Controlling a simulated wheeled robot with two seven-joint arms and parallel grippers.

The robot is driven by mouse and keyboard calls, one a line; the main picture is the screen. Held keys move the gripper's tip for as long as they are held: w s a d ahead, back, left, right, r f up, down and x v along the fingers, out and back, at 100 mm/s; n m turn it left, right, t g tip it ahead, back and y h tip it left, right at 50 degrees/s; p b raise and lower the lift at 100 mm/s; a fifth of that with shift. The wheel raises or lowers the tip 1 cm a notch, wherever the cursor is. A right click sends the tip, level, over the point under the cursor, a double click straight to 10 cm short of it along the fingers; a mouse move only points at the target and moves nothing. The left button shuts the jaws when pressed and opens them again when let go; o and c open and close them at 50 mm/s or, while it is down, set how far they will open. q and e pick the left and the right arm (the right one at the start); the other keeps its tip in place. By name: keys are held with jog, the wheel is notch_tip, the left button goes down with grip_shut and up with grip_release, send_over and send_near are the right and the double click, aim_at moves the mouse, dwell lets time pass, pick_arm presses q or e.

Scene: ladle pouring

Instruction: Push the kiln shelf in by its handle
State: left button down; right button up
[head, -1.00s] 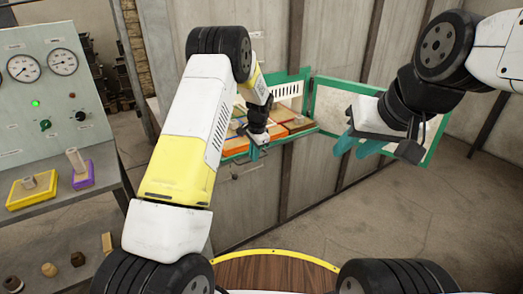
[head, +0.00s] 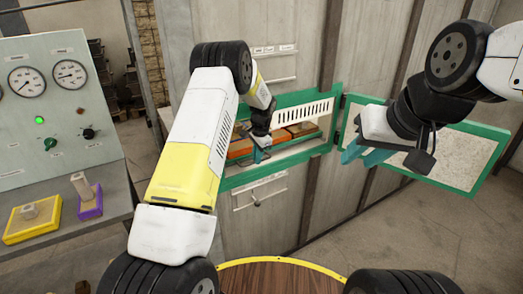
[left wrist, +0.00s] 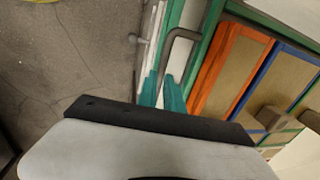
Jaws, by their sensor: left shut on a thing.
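The kiln shelf carries tiles with orange and blue edges (head: 301,130) and sits in the green-framed kiln opening. In the left wrist view the tiles (left wrist: 215,75) lie right of the handle. The shelf's handle is a bent grey rod (left wrist: 178,36). My left gripper (left wrist: 163,95) is shut on the handle, its teal fingers on either side of the rod. In the head view my left gripper (head: 263,150) is at the front of the opening, partly hidden by my own arm. My right gripper (head: 366,153) is open and empty, in front of the door.
The green-framed kiln door (head: 455,150) stands open to the right. A small lever (head: 257,203) is on the wall below the opening.

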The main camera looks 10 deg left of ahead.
dwell(0.3)
pick_arm(q)
jog(key=c, duration=1.5)
grip_release()
